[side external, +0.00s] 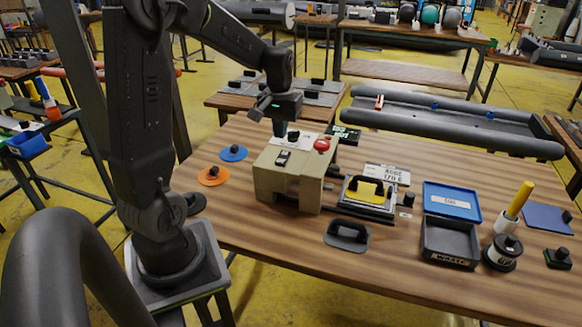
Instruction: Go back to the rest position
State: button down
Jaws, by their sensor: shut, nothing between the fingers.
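My gripper (280,128) is at the back left of the wooden table, pointing down just behind and above the beige box-shaped machine (287,180). The fingers look shut and I see nothing held in them.
Orange (213,176) and blue (233,153) discs lie left of the machine. The front table edge is mostly clear.

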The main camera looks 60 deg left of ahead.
jog(key=s+d+r+m+t, duration=0.2)
jog(key=s+d+m, duration=0.1)
jog(key=d, duration=0.4)
jog(key=s+d+r+m+t, duration=0.1)
jog(key=s+d+r+m, duration=0.2)
jog(key=d, duration=0.5)
jog(key=s+d+r+m+t, duration=0.2)
jog(key=s+d+r+m, duration=0.1)
jog(key=s+d, duration=0.2)
jog(key=shift+s+d+r+t, duration=0.2)
jog(key=shift+d+t, duration=0.1)
jog(key=shift+d, duration=0.9)
